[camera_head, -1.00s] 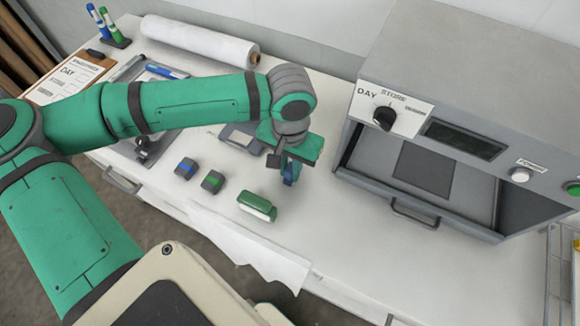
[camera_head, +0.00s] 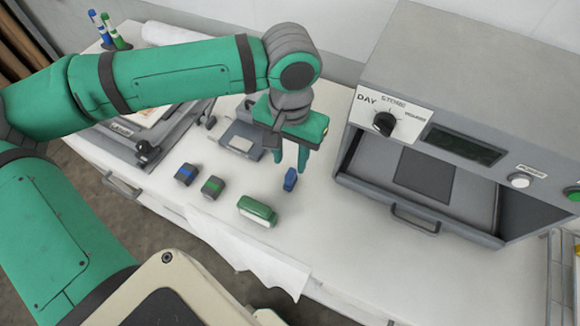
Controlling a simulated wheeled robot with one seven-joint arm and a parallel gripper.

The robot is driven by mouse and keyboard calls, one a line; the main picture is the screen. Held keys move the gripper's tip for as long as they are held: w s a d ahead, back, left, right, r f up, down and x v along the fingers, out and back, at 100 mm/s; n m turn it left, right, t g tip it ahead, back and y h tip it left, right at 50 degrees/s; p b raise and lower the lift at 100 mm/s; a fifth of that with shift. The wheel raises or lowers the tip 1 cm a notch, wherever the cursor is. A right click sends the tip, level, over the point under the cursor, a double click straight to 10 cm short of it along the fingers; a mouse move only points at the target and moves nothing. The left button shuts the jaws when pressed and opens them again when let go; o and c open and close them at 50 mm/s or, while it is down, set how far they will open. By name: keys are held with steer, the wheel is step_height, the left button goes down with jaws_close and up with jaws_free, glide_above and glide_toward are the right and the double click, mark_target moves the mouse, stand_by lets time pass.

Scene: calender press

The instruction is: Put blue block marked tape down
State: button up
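A green block (camera_head: 257,211), a dark block with a green band (camera_head: 212,186) and one with a blue band (camera_head: 185,174) lie to the left. The grey press (camera_head: 450,110) with its drawer handle (camera_head: 415,217) stands right. White cloth (camera_head: 255,250) hangs over the front edge. The table's front right is clear.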

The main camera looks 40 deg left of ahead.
mark_target(290, 174)
steer(key=shift+r, duration=2.2)
